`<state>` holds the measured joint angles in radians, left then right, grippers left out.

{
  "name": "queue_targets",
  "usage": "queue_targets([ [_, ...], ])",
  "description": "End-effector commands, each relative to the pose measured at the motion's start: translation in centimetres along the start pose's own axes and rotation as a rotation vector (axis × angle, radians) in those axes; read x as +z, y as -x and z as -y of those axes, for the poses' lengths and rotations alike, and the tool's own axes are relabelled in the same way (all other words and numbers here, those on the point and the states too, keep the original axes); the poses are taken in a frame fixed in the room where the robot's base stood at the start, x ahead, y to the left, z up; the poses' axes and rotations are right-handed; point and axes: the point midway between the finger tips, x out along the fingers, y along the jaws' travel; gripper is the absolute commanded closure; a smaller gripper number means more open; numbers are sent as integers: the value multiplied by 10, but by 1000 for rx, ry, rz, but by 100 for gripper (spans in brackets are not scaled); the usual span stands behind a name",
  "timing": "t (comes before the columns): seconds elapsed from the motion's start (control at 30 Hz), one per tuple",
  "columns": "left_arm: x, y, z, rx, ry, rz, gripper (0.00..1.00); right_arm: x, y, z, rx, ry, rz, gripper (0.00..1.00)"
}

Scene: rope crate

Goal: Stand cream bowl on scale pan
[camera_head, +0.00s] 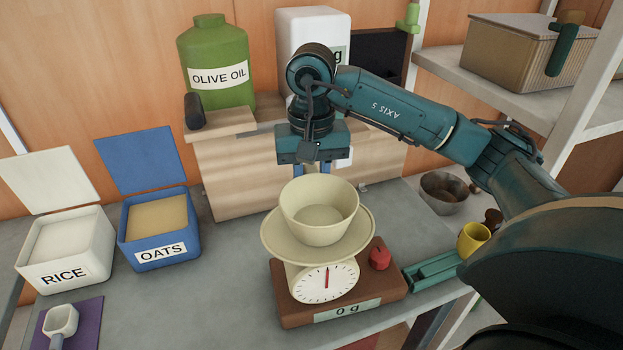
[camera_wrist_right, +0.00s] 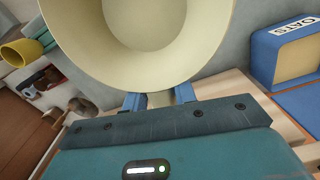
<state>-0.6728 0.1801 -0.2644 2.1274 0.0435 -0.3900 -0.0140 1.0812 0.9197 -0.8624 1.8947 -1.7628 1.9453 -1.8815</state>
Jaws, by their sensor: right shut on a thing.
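The cream bowl (camera_head: 312,232) is upright over the scale pan (camera_head: 275,243) in the head view. Its base overlaps the pan, and I cannot tell whether it touches or hangs just above. The scale (camera_head: 296,305) has a dial with its needle pointing up and a display reading 0 g. My right gripper (camera_head: 312,172) is behind the bowl, shut on its far side. In the right wrist view the bowl (camera_wrist_right: 150,68) fills the top, with the fingers (camera_wrist_right: 160,99) at its rim. My left gripper is not in view.
Open bins of rice (camera_head: 68,252) and oats (camera_head: 160,232) stand left, with a scoop (camera_head: 61,320) in front. A wooden step (camera_head: 230,180) with an olive oil jar (camera_head: 216,65) is behind. A yellow cup (camera_head: 473,238) and metal bowl (camera_head: 444,192) are at right.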

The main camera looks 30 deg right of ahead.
Motion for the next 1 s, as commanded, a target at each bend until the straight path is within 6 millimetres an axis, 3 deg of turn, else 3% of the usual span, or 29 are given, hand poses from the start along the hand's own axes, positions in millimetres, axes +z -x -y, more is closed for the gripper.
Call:
queue_targets([
  [0.2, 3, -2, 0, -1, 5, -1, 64, 0, -4, 0, -1, 0, -1, 100],
  [0.23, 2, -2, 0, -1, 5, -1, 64, 0, -3, 0, -1, 0, -1, 71],
  [0.5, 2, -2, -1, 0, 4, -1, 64, 0, -3, 0, 0, 0, 0, 48],
  [1.0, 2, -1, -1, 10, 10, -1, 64, 0, -2, 0, 0, 0, 0, 48],
])
